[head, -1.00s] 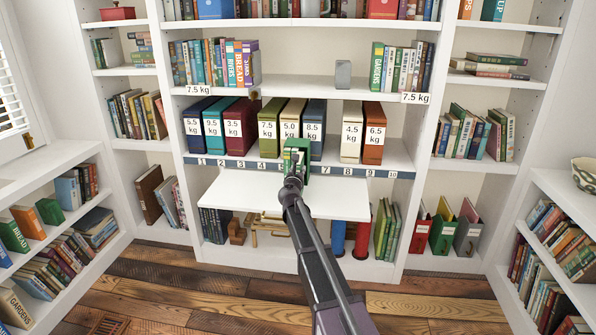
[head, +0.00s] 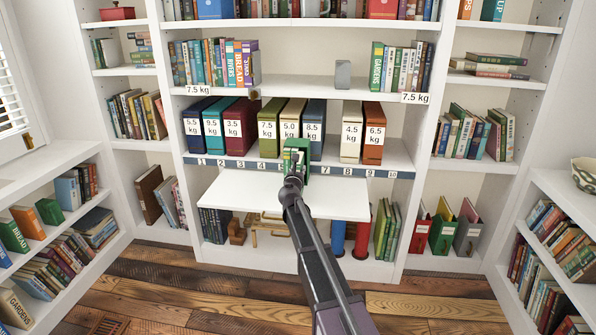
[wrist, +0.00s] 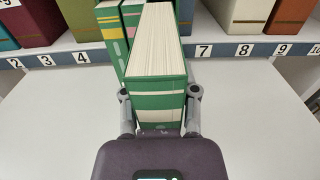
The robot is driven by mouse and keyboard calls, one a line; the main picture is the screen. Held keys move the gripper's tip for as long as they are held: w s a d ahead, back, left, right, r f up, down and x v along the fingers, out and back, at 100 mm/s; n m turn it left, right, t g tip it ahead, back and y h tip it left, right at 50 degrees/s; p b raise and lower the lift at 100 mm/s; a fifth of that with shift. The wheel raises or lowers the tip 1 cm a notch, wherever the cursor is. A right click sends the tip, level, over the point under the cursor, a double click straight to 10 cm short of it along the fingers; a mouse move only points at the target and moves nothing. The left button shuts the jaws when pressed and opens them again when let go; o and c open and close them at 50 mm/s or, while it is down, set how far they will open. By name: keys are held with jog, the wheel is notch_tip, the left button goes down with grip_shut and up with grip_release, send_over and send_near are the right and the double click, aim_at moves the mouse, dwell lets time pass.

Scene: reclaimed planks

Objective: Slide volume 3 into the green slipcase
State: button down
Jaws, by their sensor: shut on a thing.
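My gripper (wrist: 159,95) is shut on a thick green book (wrist: 158,108) with cream pages and a pale band on its spine. I cannot read a volume number on it. In the wrist view, two thinner green books (wrist: 110,28) stand upright beyond it to the left. In the head view, my gripper and the green group (head: 297,150) are in front of the numbered shelf.
A white pull-out board (head: 245,188) lies below the numbered shelf edge (head: 345,170), mostly clear on both sides of the gripper. Large weight-labelled volumes (head: 240,125) stand on that shelf. Red, green and grey files (head: 443,235) stand at lower right.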

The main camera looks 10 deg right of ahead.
jog(key=shift+w+d, duration=0.15)
jog(key=shift+w, duration=0.3)
jog(key=shift+c, duration=1.4)
grip_release()
jog(key=shift+s, duration=0.1)
jog(key=v, duration=1.2)
